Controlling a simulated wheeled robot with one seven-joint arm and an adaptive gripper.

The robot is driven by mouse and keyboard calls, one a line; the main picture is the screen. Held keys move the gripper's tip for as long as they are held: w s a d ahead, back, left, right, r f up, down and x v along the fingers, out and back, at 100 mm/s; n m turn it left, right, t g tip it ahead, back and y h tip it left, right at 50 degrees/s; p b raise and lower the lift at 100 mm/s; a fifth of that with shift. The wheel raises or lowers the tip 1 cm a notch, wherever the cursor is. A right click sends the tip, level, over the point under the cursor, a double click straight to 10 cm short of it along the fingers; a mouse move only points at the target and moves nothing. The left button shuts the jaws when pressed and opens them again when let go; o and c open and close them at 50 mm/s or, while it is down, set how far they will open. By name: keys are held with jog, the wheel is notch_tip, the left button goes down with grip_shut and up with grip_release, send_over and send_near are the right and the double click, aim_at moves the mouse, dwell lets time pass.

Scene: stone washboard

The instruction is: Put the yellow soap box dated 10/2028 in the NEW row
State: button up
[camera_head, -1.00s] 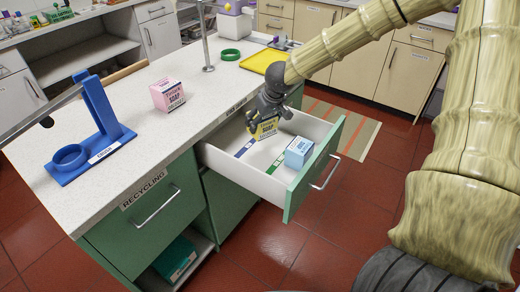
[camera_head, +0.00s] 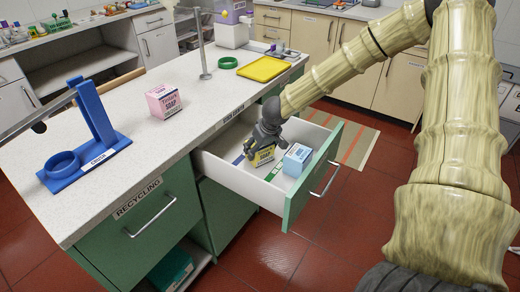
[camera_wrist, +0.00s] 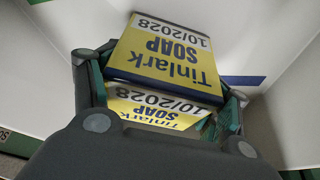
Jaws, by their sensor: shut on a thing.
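The yellow soap box (camera_head: 264,156) is in my gripper (camera_head: 267,143), inside the open drawer. In the wrist view the box (camera_wrist: 165,58) reads "Tinlark SOAP 10/2028" upside down, and my gripper (camera_wrist: 160,105) is shut on it with a finger on each side. The drawer (camera_head: 230,172) has a white inside and a green front. A blue strip (camera_head: 238,160) lies on its floor left of the box; it also shows in the wrist view (camera_wrist: 243,80). A green strip (camera_head: 249,179) lies nearer the front. I cannot read either strip, nor tell if the box touches the floor.
A light blue box (camera_head: 297,159) stands in the drawer close to the right of the yellow box. The drawer's walls surround my gripper. On the white counter (camera_head: 120,190) are a pink soap box (camera_head: 164,101), a blue stand (camera_head: 97,115) and a yellow tray (camera_head: 263,69).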

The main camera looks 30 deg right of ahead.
jog(key=shift+a, duration=0.1)
jog(key=o, duration=1.5)
jog(key=shift+f, duration=0.1)
jog(key=shift+s+r, duration=0.1)
jog(key=shift+r, duration=0.4)
jog(key=p+v, duration=0.3)
jog(key=v, duration=0.8)
jog(key=shift+s+r, duration=0.1)
jog(key=shift+r, duration=0.05)
